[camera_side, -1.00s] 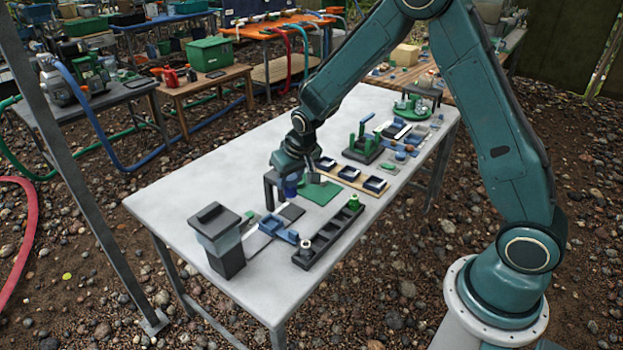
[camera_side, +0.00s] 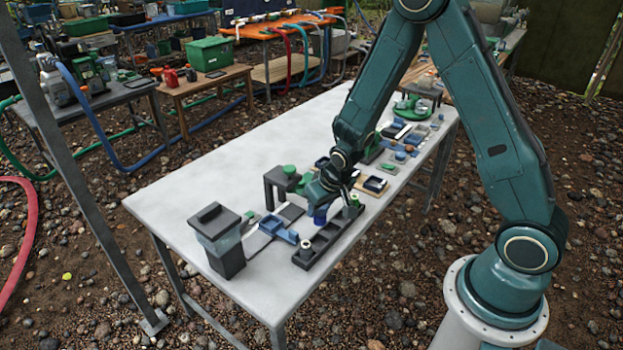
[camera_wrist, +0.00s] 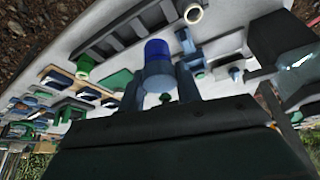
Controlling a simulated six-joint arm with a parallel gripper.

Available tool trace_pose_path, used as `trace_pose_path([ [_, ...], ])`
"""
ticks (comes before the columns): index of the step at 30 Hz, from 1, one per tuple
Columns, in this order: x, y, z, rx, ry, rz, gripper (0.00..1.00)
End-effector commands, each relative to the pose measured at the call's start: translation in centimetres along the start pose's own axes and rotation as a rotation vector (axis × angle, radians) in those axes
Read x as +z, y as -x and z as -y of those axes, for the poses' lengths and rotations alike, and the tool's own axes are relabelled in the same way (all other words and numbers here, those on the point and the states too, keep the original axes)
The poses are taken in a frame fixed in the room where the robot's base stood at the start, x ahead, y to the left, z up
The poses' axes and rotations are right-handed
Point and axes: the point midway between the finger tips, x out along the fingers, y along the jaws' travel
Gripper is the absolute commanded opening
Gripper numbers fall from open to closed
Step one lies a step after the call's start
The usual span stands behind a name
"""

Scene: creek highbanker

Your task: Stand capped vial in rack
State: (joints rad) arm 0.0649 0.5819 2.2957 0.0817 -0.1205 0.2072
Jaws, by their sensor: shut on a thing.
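My gripper (camera_side: 324,206) is shut on a blue-capped vial (camera_wrist: 157,56), which stands between its two fingers in the wrist view. The vial also shows as a small blue shape in the side view (camera_side: 320,215). The dark rack (camera_side: 322,243) is a long strip with several compartments; it lies across the upper left of the wrist view (camera_wrist: 118,40). The held vial is close beside or just over the rack's long edge; its lower end is hidden. A white-topped vial (camera_side: 306,244) stands at the rack's near end and a green one (camera_wrist: 85,63) at its far end.
A dark-lidded box (camera_side: 220,240) stands at the near left. More small parts crowd the far right; the table's left side is clear.

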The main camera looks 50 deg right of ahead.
Motion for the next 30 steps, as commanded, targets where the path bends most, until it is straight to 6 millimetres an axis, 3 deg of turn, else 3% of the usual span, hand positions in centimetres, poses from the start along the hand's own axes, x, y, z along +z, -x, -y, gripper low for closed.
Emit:
trace_pose_path([
  [18,1.4,-3.4,0.0,0.0,0.001,0.001,0.12],
  [30,1.5,-3.8,0.0,0.0,0.001,0.0,0.12],
])
